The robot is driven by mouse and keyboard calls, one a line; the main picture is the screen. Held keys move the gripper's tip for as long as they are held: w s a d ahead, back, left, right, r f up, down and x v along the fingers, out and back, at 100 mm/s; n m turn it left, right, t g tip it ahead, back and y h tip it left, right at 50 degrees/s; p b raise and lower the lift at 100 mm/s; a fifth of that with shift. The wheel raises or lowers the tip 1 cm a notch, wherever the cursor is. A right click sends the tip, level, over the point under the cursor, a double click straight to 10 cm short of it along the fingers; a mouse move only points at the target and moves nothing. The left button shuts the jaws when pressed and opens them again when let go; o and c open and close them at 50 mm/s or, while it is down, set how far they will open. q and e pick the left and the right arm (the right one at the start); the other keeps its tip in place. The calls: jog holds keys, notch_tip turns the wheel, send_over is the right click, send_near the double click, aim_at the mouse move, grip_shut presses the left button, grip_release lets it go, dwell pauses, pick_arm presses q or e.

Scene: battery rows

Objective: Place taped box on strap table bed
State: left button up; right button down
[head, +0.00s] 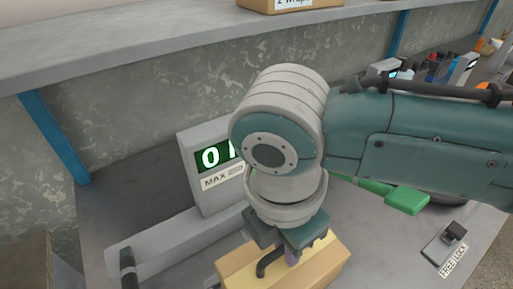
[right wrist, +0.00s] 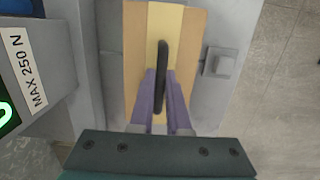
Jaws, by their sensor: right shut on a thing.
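The taped box (head: 315,270) is a tan carton with a pale tape strip and a black handle (head: 268,262), at the bottom middle of the head view. It also shows in the right wrist view (right wrist: 190,60). My right gripper (head: 291,254) is above the box, its purple fingers (right wrist: 161,105) shut on the black handle. A grey strap table unit (head: 185,150) with a lit display and a MAX label stands behind the box. A long grey bar (head: 180,245) runs left of the box. I cannot tell whether the box touches the surface below. My left gripper is not in view.
A FREE/LOCK switch (head: 447,243) sits on the right of the grey bench. A green piece (head: 405,199) lies behind it, partly under my right arm. Bottles and small devices (head: 440,68) stand at the back right. A shelf (head: 150,45) crosses above with a labelled carton (head: 290,4).

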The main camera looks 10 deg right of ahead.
jog(key=shift+w+f, duration=0.1)
jog(key=c, duration=0.9)
grip_release()
notch_tip(320, 180, up, 12)
jog(key=a+p, duration=0.1)
jog(key=p, duration=0.1)
jog(key=s+a+f+m+y, duration=0.2)
jog(key=s+a+m+y, duration=0.2)
jog(key=s+m, duration=0.25)
jog(key=s+d+m+t, duration=0.1)
jog(key=s+d+m, duration=0.1)
jog(key=d+m, duration=0.2)
jog(key=s+d+f+m+t+h, duration=0.1)
jog(key=s+d+m, duration=0.1)
jog(key=d+m, duration=0.3)
jog(key=s+d+m+t+h, duration=0.1)
jog(key=d+m, duration=0.3)
jog(key=d, duration=0.1)
jog(key=shift+s+d+f+m, duration=0.2)
jog(key=shift+s+f+m, duration=0.05)
jog(key=shift+s+f, duration=0.15)
